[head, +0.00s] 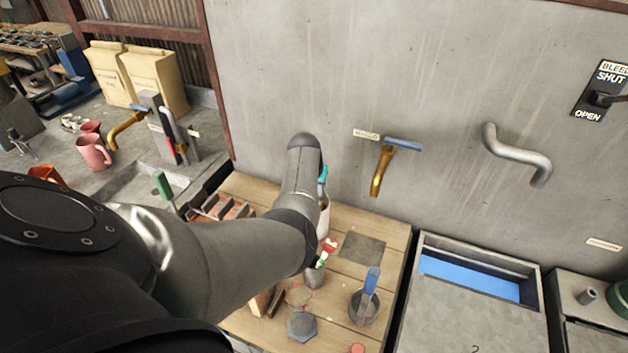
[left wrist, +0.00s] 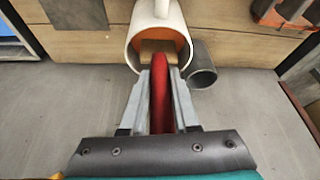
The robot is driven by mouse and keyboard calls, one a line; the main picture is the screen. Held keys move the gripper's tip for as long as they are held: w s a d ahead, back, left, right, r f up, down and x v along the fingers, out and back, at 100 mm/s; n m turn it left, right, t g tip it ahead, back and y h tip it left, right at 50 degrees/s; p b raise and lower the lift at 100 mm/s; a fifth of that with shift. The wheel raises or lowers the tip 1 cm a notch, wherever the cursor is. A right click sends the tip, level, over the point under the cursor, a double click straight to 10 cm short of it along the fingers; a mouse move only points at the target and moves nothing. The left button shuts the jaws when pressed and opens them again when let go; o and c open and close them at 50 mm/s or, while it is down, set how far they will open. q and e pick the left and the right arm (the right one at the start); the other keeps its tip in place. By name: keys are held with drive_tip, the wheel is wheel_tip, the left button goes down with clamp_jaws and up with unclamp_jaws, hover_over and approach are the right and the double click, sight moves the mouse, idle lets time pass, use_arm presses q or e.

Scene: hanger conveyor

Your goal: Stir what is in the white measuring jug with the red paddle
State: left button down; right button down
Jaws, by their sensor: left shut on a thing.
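The white measuring jug (left wrist: 137,28) is at the top of the left wrist view, with its mouth toward the camera and an orange-brown inside. My left gripper (left wrist: 161,78) is shut on the red paddle (left wrist: 160,108), just outside the jug's mouth. The paddle's far end overlaps the mouth, where a brown piece shows; I cannot tell how deep it reaches. In the head view my arm hides the gripper and most of the jug; a pale strip of the jug (head: 324,218) shows beside the arm. My right gripper is not in view.
A grey cup (left wrist: 201,68) stands close beside the jug. On the wooden table (head: 385,235) are a dark pot (head: 364,308) with a blue-handled tool and a grey hexagonal piece (head: 302,327). A brass tap (head: 382,170) projects from the wall behind.

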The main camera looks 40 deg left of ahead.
use_arm(q)
wheel_tip(320, 180, up, 3)
drive_tip(key=p, duration=0.3)
wheel_tip(320, 180, up, 2)
drive_tip(key=shift+r+p, duration=0.15)
drive_tip(key=shift+p, duration=0.2)
drive_tip(key=shift+r, duration=3.85)
drive_tip(key=shift+r, duration=2)
